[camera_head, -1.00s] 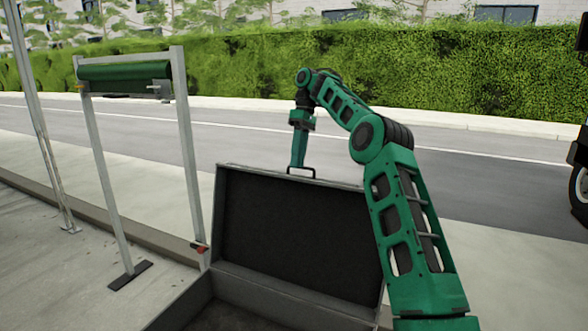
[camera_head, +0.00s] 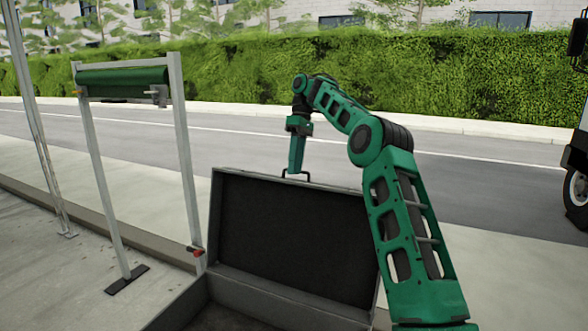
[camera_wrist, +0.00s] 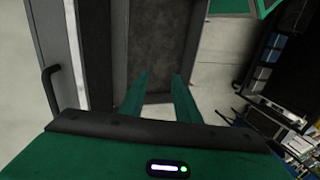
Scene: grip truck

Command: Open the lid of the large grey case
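The large grey case (camera_head: 275,294) is at the bottom of the head view. Its lid (camera_head: 290,235) stands raised, its dark inner face towards me. A dark handle (camera_head: 296,175) is on the lid's top edge. My gripper (camera_head: 295,172) points down at that edge, close to the handle. In the wrist view, the gripper's two green fingers (camera_wrist: 158,95) are apart with nothing held between them. The handle (camera_wrist: 48,88) shows left of the fingers, outside them, on the lid (camera_wrist: 72,55). The case interior (camera_wrist: 157,45) shows beyond the fingertips. Whether a finger touches the lid is unclear.
A metal stand (camera_head: 182,150) with a green roll (camera_head: 122,76) is left of the case. A truck wheel (camera_head: 576,195) shows at the far right. The road (camera_head: 480,180) and a hedge (camera_head: 300,70) lie behind. Dark shelving with small items (camera_wrist: 270,75) shows right in the wrist view.

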